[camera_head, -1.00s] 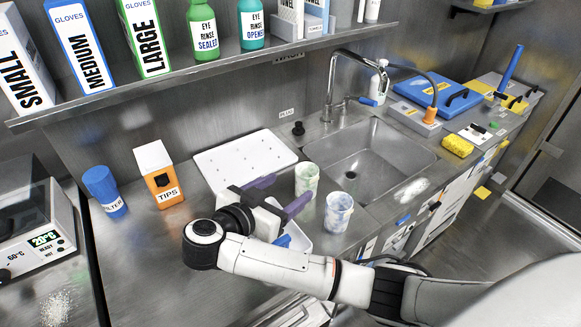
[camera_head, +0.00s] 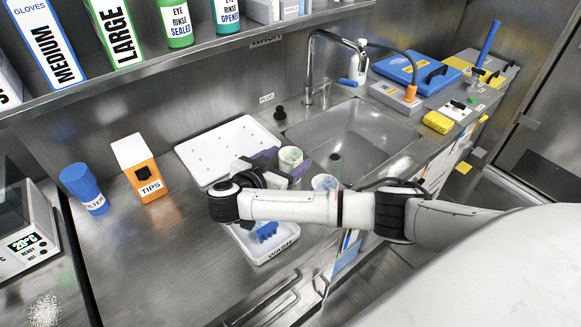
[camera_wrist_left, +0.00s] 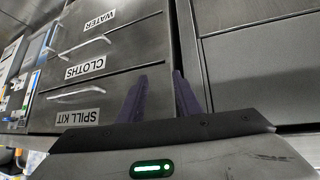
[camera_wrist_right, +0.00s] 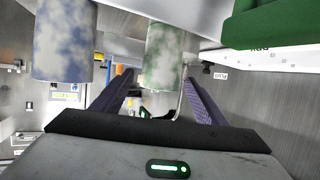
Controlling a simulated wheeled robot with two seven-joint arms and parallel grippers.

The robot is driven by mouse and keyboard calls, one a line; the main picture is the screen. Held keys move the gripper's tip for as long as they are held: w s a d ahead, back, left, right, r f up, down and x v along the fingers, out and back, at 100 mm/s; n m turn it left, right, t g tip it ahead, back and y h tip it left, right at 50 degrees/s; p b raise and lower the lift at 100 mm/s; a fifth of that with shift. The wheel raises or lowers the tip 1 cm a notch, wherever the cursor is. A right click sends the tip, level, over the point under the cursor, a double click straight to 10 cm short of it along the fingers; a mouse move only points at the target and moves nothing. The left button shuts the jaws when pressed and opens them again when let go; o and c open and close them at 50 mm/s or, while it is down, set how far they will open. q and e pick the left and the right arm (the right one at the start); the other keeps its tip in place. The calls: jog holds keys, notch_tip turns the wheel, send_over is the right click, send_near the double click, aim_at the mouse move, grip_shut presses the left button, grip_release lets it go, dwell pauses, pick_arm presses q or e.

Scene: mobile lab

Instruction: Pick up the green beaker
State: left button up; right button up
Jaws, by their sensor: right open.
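The green beaker (camera_head: 290,158), a pale cup with mottled green, stands upright on the counter by the sink. My right gripper (camera_head: 280,165) is open, with its purple fingers on either side of it. In the right wrist view, the green beaker (camera_wrist_right: 165,55) shows between the two fingers (camera_wrist_right: 160,80). I cannot tell whether either finger touches it. A blue-mottled beaker (camera_head: 325,183) stands beside it, partly hidden by my right arm. My left gripper (camera_wrist_left: 160,85) is empty and partly open before the drawers, in the left wrist view only.
The sink (camera_head: 350,135) with its tap lies right of the beakers. A white perforated board (camera_head: 225,150) lies behind my gripper. A white tray (camera_head: 262,255) with a blue item is in front. The TIPS box (camera_head: 140,168) and blue FILTER container (camera_head: 84,188) stand left.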

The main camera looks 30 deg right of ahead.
jog(key=c, duration=1.1)
